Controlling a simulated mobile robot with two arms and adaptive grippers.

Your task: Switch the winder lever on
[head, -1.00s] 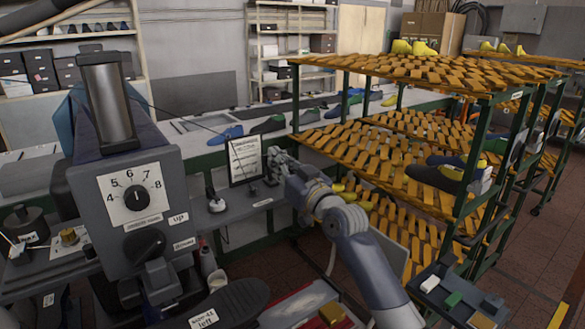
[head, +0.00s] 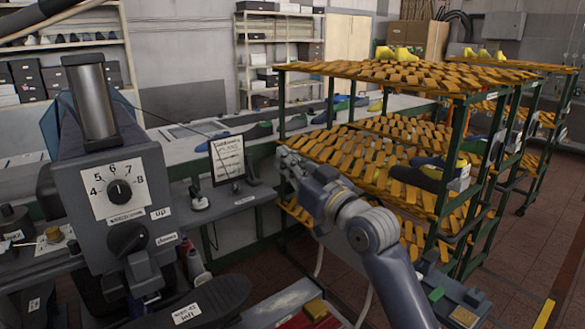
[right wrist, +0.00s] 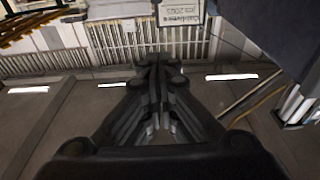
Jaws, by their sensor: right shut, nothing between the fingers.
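My right gripper (head: 284,158) is shut and empty. It is in the air to the right of the clipboard, in front of the shoe rack's left edge. In the right wrist view its closed fingers (right wrist: 157,66) have floor and a slatted wall behind them. A small lever-like fitting (head: 198,199) with a dark upright part stands on the grey bench, left of the gripper and apart from it. I cannot tell whether it is the winder lever or how it is set; its label is too small to read. My left gripper is not in view.
A grey machine with a numbered dial (head: 119,190) and dark knob (head: 127,238) stands at left. A framed sheet (head: 227,159) stands on the bench (head: 240,190), near the gripper. A shoe rack (head: 400,145) with orange slats fills the right side.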

